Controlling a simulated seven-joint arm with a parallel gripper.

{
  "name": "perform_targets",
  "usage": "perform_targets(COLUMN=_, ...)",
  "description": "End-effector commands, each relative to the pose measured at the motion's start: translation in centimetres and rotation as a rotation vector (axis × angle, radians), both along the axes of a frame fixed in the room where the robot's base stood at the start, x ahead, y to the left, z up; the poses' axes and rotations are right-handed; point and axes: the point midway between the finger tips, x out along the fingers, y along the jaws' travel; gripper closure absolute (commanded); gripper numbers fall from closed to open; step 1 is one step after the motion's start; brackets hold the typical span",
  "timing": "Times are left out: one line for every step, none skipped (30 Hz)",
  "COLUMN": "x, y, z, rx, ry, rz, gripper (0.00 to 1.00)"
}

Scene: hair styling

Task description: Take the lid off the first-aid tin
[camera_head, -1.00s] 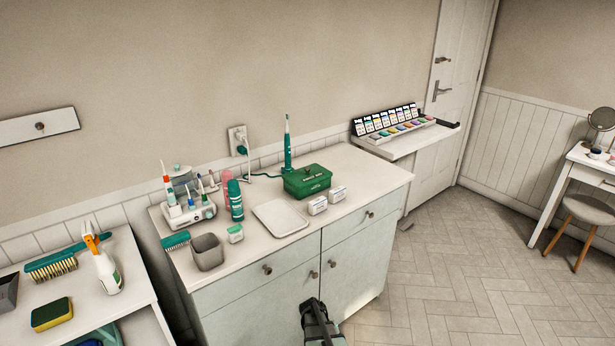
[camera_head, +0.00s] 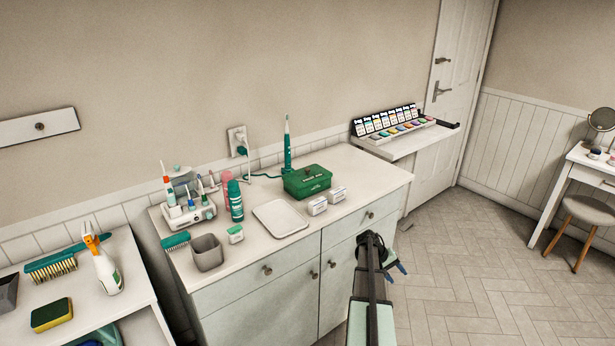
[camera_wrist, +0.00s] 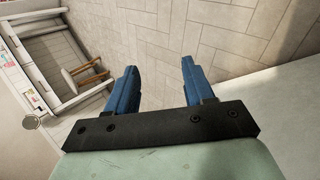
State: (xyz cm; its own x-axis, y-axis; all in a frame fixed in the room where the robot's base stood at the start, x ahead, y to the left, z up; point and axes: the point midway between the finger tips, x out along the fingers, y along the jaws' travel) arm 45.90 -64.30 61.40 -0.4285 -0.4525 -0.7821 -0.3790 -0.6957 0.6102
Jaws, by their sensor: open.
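The green first-aid tin (camera_head: 307,182) stands on the white counter (camera_head: 351,166), toward its back right. Its lid (camera_head: 308,174) is on, with a small knob on top. My gripper (camera_head: 397,268) is in front of the cabinet's right end, below the counter top and well apart from the tin. In the wrist view its two blue fingers (camera_wrist: 158,85) are spread wide with nothing between them, over the tiled floor. The tin is not in the wrist view.
Two small white boxes (camera_head: 317,206) (camera_head: 337,194) stand just in front of the tin. A white tray (camera_head: 281,218) lies to its left, and a teal electric toothbrush (camera_head: 287,145) stands behind it. The counter right of the tin is clear.

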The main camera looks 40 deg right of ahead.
Motion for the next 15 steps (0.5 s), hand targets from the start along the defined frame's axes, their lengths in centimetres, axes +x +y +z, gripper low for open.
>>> perform_targets(x=1.2, y=-1.1, z=1.6, rx=0.002, ry=0.007, rz=0.039, gripper=0.47)
perform_targets(x=1.8, y=-1.7, z=2.6, rx=0.006, ry=0.014, rz=0.065, gripper=0.47)
perform_targets(x=2.6, y=-2.5, z=3.9, rx=0.01, ry=0.024, rz=0.101, gripper=0.47)
perform_targets(x=3.2, y=-3.0, z=5.0, rx=0.013, ry=0.033, rz=0.129, gripper=0.47)
perform_targets(x=3.8, y=-3.6, z=6.0, rx=0.017, ry=0.042, rz=0.157, gripper=0.47)
perform_targets(x=4.6, y=-4.3, z=7.5, rx=0.02, ry=0.054, rz=0.194, gripper=0.47)
perform_targets(x=5.1, y=-4.8, z=8.6, rx=0.024, ry=0.063, rz=0.221, gripper=0.47)
perform_targets(x=5.7, y=-5.3, z=9.7, rx=0.026, ry=0.073, rz=0.248, gripper=0.47)
perform_targets(x=6.4, y=-6.0, z=11.1, rx=0.03, ry=0.087, rz=0.284, gripper=0.47)
perform_targets(x=6.9, y=-6.5, z=12.2, rx=0.031, ry=0.097, rz=0.31, gripper=0.47)
perform_targets(x=7.4, y=-6.9, z=13.3, rx=0.033, ry=0.107, rz=0.336, gripper=0.47)
perform_targets(x=8.0, y=-7.5, z=14.8, rx=0.034, ry=0.121, rz=0.369, gripper=0.47)
perform_targets(x=8.5, y=-7.9, z=15.9, rx=0.036, ry=0.132, rz=0.394, gripper=0.47)
perform_targets(x=8.9, y=-8.3, z=17.0, rx=0.037, ry=0.142, rz=0.418, gripper=0.47)
perform_targets(x=9.5, y=-8.7, z=18.4, rx=0.039, ry=0.158, rz=0.451, gripper=0.47)
